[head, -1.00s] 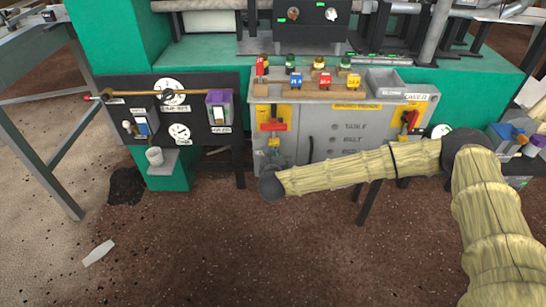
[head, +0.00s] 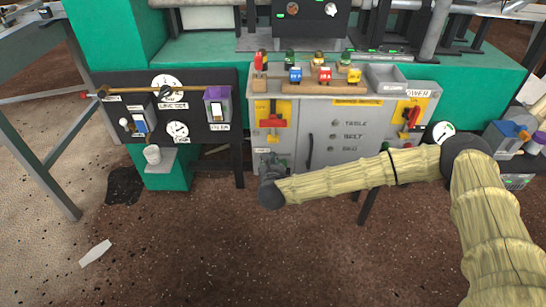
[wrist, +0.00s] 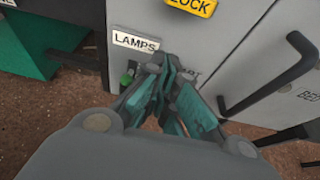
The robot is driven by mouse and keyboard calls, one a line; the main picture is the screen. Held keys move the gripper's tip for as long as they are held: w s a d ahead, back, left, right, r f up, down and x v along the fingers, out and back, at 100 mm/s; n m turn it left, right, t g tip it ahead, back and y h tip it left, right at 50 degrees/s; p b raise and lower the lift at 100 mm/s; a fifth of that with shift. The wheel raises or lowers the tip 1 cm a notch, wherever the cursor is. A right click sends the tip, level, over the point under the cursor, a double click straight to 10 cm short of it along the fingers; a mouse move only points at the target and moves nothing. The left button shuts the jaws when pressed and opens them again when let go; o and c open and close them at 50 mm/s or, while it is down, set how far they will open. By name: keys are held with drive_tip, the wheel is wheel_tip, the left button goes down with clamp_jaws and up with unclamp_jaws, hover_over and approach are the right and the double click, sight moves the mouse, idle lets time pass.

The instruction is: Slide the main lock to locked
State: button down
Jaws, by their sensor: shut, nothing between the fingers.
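A red handle (head: 272,123) sits on a yellow plate (head: 284,106) at the left of the grey cabinet front, in the head view. A yellow label reading "LOCK" (wrist: 192,6) shows at the top edge of the wrist view; the handle is out of that view. Whether the handle stands at locked cannot be read. My gripper (head: 271,160) is shut and empty, below the red handle and apart from it. In the wrist view my gripper's fingers (wrist: 163,72) are in front of the cabinet's lower left, beside the white "LAMPS" label (wrist: 135,41), partly covering another label.
A black bar handle (wrist: 270,78) sticks out right of my gripper. A green-tipped part (wrist: 127,78) lies just left of my fingers. A red power switch (head: 411,118) is at the cabinet's right. Small coloured figures (head: 325,75) stand on top. The floor in front is open.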

drive_tip(key=p+v, duration=0.1)
drive_tip(key=v, duration=0.7)
drive_tip(key=s+a+f+n+g+y, duration=0.3)
drive_tip(key=s+a+f+n+y, duration=0.15)
drive_tip(key=s+f+n, duration=0.6)
drive_tip(key=s+d+f+n+g+h, duration=0.1)
drive_tip(key=s+d+f+n+g, duration=0.25)
drive_tip(key=s+d+n, duration=0.35)
drive_tip(key=s+d+f+n+g, duration=0.2)
drive_tip(key=s+f+n, duration=0.25)
drive_tip(key=s, duration=0.45)
drive_tip(key=s+d+f+n+g+h, duration=0.1)
drive_tip(key=s+d+f+n+g, duration=0.2)
drive_tip(key=s+d+n, duration=0.35)
drive_tip(key=s+d+r+n+g+h, duration=0.25)
drive_tip(key=s+d+n, duration=0.45)
drive_tip(key=s+d, duration=0.45)
wheel_tip(320, 180, up, 21)
drive_tip(key=w+d+p, duration=0.1)
drive_tip(key=p, duration=2.1)
drive_tip(key=shift+w+r, duration=0.25)
drive_tip(key=shift+w, duration=0.1)
